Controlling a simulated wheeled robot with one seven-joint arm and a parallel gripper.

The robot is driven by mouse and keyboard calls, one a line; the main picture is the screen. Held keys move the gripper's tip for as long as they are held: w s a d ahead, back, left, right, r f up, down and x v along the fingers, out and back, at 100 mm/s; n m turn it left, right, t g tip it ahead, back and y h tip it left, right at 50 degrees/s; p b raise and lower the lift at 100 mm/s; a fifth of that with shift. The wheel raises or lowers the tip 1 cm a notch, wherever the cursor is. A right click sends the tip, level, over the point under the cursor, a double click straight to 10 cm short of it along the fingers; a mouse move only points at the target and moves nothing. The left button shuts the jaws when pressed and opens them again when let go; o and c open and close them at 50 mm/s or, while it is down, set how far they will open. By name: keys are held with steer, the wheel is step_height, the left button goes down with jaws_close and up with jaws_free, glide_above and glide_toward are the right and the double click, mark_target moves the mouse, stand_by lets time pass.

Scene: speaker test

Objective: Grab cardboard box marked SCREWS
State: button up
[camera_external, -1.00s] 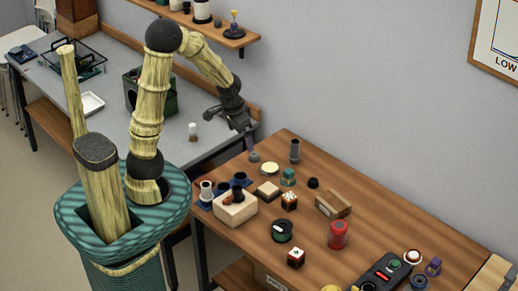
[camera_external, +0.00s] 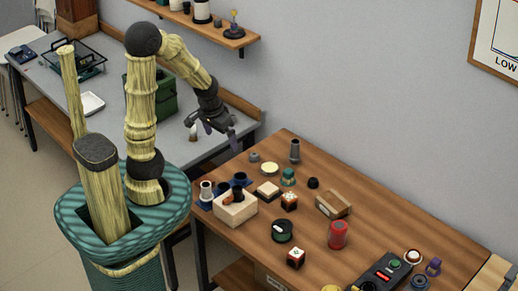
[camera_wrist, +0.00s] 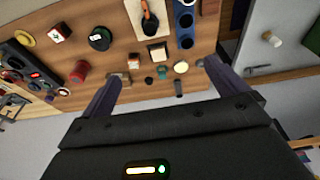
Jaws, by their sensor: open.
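A small brown cardboard box (camera_external: 333,205) lies on the wooden table, right of the middle, near the wall side. No lettering on it can be read. It also shows in the wrist view (camera_wrist: 121,78), partly behind my left-hand finger. My gripper (camera_external: 221,130) is open and empty. It hangs in the air by the near corner of the grey bench, left of the wooden table and well away from the box. In the wrist view my two fingers (camera_wrist: 162,72) are spread wide with nothing held between them.
A red canister (camera_external: 338,235) stands close to the box. A dark spool (camera_external: 282,231), dice-like blocks (camera_external: 289,200) and a beige block holder (camera_external: 236,209) stand nearer. A black control box (camera_external: 383,273) is at the front right. Another box (camera_external: 268,279) sits below the tabletop. The wall borders the table.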

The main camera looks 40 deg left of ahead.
steer(key=w+d+f+n+g+h+b, duration=0.1)
steer(key=w+d+f+n+g+b, duration=0.1)
steer(key=w+f+n+b, duration=0.35)
steer(key=n+g+h+b, duration=0.3)
steer(key=n+h+b, duration=0.8)
steer(key=b, duration=0.8)
glide_toward(326, 194)
steer(key=shift+m+h, duration=0.35)
steer(key=shift+h, duration=0.15)
steer(key=a, duration=0.5)
steer(key=shift+w+a+r, duration=0.2)
steer(key=shift+w+r, duration=0.1)
steer(key=shift+r, duration=0.35)
steer(key=x, duration=1.2)
steer(key=shift+w+d, duration=0.1)
steer(key=shift+d, duration=0.05)
